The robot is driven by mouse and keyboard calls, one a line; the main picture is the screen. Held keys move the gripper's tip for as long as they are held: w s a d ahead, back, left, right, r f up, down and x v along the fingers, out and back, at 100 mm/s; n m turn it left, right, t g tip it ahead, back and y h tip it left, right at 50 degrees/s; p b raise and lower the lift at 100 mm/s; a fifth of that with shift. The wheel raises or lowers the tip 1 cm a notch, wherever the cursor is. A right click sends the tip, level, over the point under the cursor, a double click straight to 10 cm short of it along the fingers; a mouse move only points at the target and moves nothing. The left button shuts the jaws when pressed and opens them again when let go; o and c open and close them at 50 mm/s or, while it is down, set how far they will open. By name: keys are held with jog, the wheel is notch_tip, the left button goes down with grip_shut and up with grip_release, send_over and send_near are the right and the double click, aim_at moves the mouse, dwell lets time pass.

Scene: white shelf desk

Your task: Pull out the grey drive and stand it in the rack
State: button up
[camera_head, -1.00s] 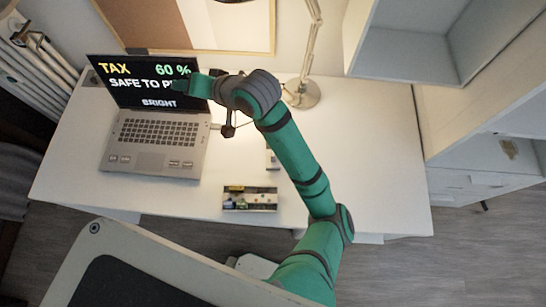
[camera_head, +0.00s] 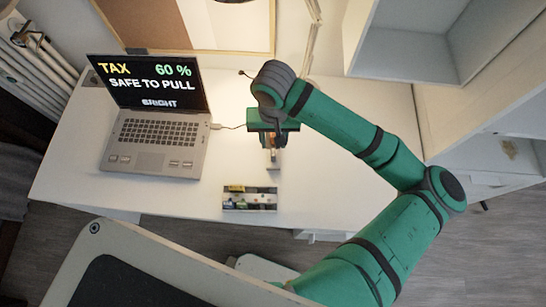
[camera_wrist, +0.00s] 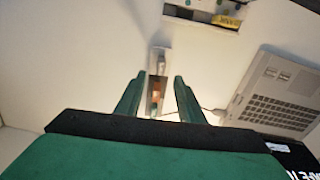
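My gripper (camera_head: 273,143) points down over a narrow pale block (camera_head: 272,160) right of the laptop. In the wrist view its two green fingers (camera_wrist: 159,80) are apart, with the block (camera_wrist: 160,58) and a small orange-brown part (camera_wrist: 155,97) showing between them. I see no grip on anything. I cannot make out the grey drive for certain; the gripper covers part of that spot. The rack (camera_head: 250,207) lies in front, near the desk edge, with a yellow piece and a green piece in it. It also shows at the top of the wrist view (camera_wrist: 200,17).
The open laptop (camera_head: 150,160) at left reads "TAX 60 % SAFE TO PULL" and "BRIGHT". A thin cable (camera_head: 232,127) runs from its right side toward the gripper. A lamp arm (camera_head: 308,50) stands behind. The white desk (camera_head: 335,190) is clear on the right.

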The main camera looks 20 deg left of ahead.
aim_at(273, 152)
jog(key=shift+s+f, duration=0.2)
jog(key=shift+f, duration=3.9)
grip_shut()
